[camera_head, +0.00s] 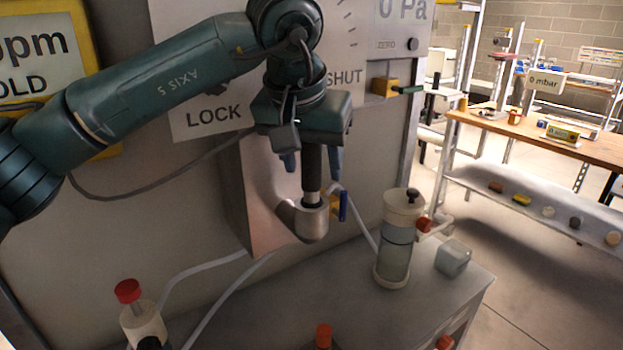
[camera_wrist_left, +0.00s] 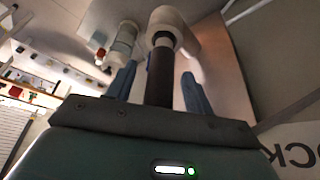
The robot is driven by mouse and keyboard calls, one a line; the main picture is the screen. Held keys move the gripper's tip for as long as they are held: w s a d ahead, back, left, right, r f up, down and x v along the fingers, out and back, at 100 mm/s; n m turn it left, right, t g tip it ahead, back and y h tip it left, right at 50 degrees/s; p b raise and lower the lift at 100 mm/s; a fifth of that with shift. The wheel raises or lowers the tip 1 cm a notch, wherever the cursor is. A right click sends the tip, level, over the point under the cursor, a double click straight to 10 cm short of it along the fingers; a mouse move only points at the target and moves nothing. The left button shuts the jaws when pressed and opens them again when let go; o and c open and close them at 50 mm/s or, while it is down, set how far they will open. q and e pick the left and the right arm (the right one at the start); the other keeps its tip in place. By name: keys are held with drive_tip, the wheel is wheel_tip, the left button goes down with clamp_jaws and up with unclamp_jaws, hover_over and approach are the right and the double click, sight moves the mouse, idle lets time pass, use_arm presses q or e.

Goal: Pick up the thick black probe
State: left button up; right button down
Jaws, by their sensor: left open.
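The thick black probe (camera_head: 311,176) stands upright in a metal cup-shaped holder (camera_head: 310,222) on the panel. In the left wrist view the probe (camera_wrist_left: 160,78) runs between the two blue fingers, with its far end in the pale round holder (camera_wrist_left: 171,22). My left gripper (camera_head: 312,165) is above the holder, pointing down, with its fingers on either side of the probe. It is open, and a gap shows between the probe and the fingers in the left wrist view (camera_wrist_left: 161,85). The probe's top is hidden by the gripper body. My right gripper is not in view.
A clear cylinder with pale caps (camera_head: 396,250) stands on the grey bench to the right. A blue-handled valve (camera_head: 342,206) sits close beside the holder. A wooden table (camera_head: 560,140) is farther right.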

use_arm(q)
clamp_jaws()
idle(0.4)
drive_tip(key=shift+r, duration=0.1)
